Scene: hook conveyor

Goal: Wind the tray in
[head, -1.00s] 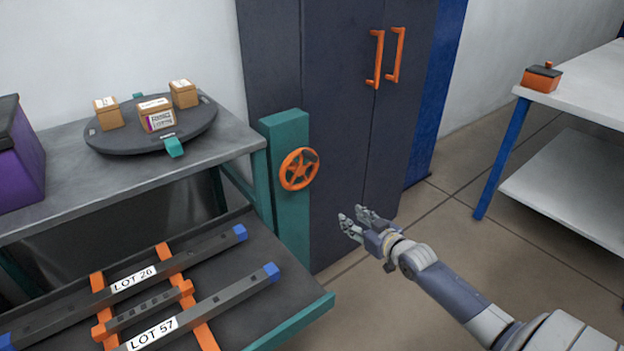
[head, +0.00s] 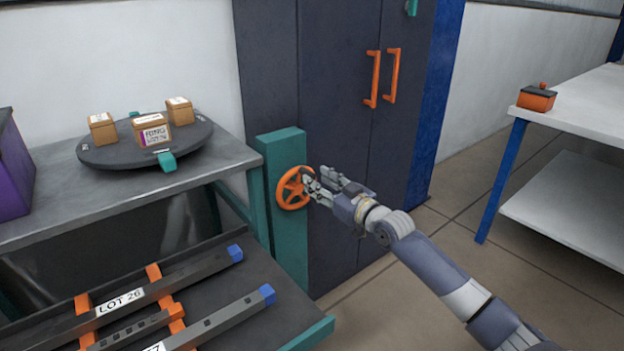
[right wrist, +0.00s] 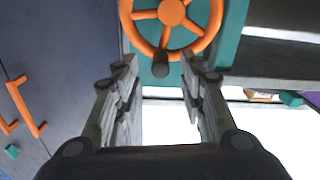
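The tray (head: 262,325) is a dark sliding tray with a teal edge, standing out from under the grey bench. An orange handwheel (head: 292,180) is on a teal post (head: 284,145) at the bench's right end. It also shows at the top of the right wrist view (right wrist: 172,12), with a dark crank knob (right wrist: 160,69) on its lower rim. My right gripper (head: 309,184) is at the wheel's right side in the head view. In the right wrist view its fingers (right wrist: 164,75) are spread, with the knob between and just beyond the tips. My left gripper is out of view.
Dark rails with labels (head: 122,301) lie on orange supports on the tray. A round turntable (head: 100,156) with small cartons stands on the bench. A dark cabinet (head: 338,100) with orange handles is behind the wheel. A white table (head: 585,105) stands at right.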

